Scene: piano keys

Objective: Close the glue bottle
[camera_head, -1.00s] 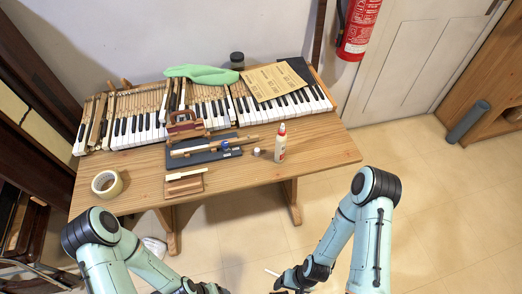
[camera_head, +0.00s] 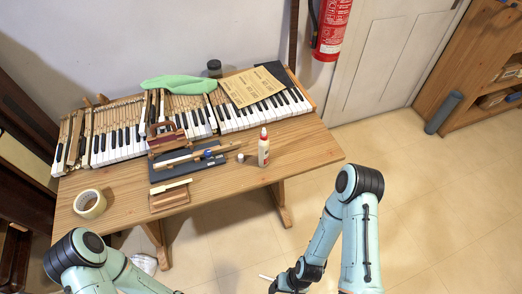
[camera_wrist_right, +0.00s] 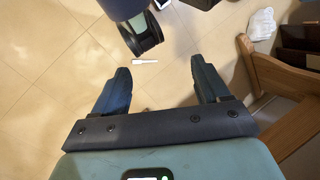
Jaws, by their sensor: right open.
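Piano keys (camera_head: 120,143) fill the back of the table (camera_head: 215,185). A dark pad with wooden tools (camera_head: 188,160) lies left of the bottle, and a tape roll (camera_head: 89,204) at the left end. A fire extinguisher (camera_head: 332,28) hangs behind. The table's right front is clear.

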